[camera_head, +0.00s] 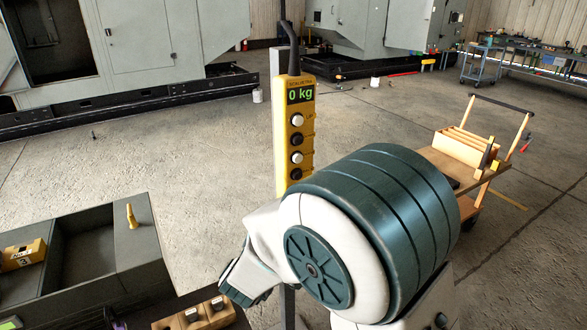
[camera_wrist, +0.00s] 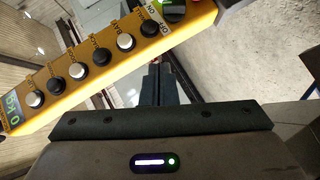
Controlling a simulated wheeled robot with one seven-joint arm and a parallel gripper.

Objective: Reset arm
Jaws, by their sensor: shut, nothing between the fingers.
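My gripper (camera_wrist: 157,82) shows in the wrist view with its two dark fingers together and nothing between them. A yellow control pendant (camera_head: 302,112) with black and white buttons hangs upright from a cable in the head view, its display reading "0 kg". The pendant also crosses the upper left of the wrist view (camera_wrist: 88,82), slanted, just beyond the fingers; I cannot tell whether they touch it. My arm (camera_head: 375,225) fills the lower middle of the head view and covers the pendant's lower end. I cannot make out the fingertips in the head view.
A dark grey bin (camera_head: 140,230) with a yellow item (camera_head: 22,255) stands at the lower left. A wooden cart (camera_head: 462,172) stands at the right. Large grey enclosures (camera_head: 140,35) and a blue trolley (camera_head: 480,68) are behind. The concrete floor (camera_head: 180,150) between is mostly clear.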

